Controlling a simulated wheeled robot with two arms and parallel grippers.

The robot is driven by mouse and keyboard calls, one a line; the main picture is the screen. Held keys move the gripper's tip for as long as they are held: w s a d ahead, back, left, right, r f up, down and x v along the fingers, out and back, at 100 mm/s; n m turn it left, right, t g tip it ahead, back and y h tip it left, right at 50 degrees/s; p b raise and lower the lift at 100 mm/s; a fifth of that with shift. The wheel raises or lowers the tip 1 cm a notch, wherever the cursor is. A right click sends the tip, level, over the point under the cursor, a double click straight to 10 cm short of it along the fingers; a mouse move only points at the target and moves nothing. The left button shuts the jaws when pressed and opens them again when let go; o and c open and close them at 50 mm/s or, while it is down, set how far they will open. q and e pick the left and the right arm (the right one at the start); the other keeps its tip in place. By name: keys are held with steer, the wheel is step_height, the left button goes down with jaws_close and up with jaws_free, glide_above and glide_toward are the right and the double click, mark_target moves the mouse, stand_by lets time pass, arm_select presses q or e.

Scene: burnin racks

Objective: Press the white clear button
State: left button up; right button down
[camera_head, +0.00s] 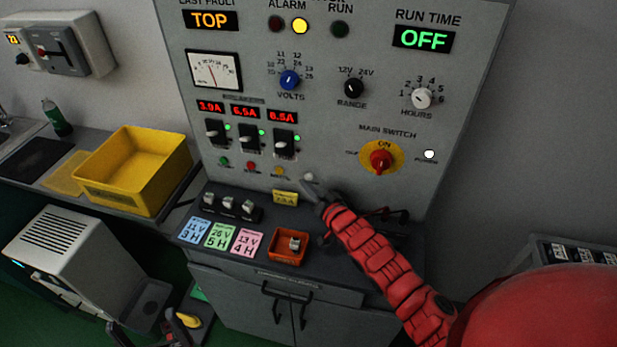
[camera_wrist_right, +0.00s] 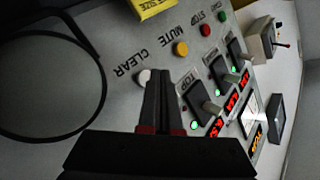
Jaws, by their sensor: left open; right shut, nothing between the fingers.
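The white clear button (camera_head: 308,177) is the rightmost in a row of small buttons low on the grey panel. In the right wrist view the white button (camera_wrist_right: 144,76) shows next to the word CLEAR. My right gripper (camera_head: 308,187) is shut and empty, its tips just below the button in the head view. In the right wrist view its closed fingers (camera_wrist_right: 159,78) overlap the button's right edge; I cannot tell whether they touch it. My left gripper (camera_head: 150,335) is at the bottom left, open and empty, well away from the panel.
The yellow mute button (camera_head: 279,171), red stop button (camera_head: 251,166) and green button (camera_head: 224,161) sit left of it. Breaker switches (camera_head: 249,138) are above. A yellow tag (camera_head: 285,198) and an orange tray (camera_head: 289,247) are below. The yellow alarm lamp (camera_head: 300,26) is lit.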

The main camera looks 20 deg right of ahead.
steer(key=shift+w+d+b, duration=0.25)
steer(key=shift+w+b, duration=0.1)
steer(key=shift+b, duration=0.3)
steer(key=shift+w+d+b, duration=0.25)
steer(key=shift+w+b, duration=0.1)
steer(key=shift+b, duration=0.45)
stand_by(0.6)
steer(key=shift+s+a+r+p, duration=0.1)
steer(key=shift+s+p, duration=0.05)
steer(key=shift+p, duration=0.25)
steer(key=shift+s+a+p, duration=0.35)
steer(key=shift+s+p, duration=0.2)
steer(key=shift+p, duration=0.25)
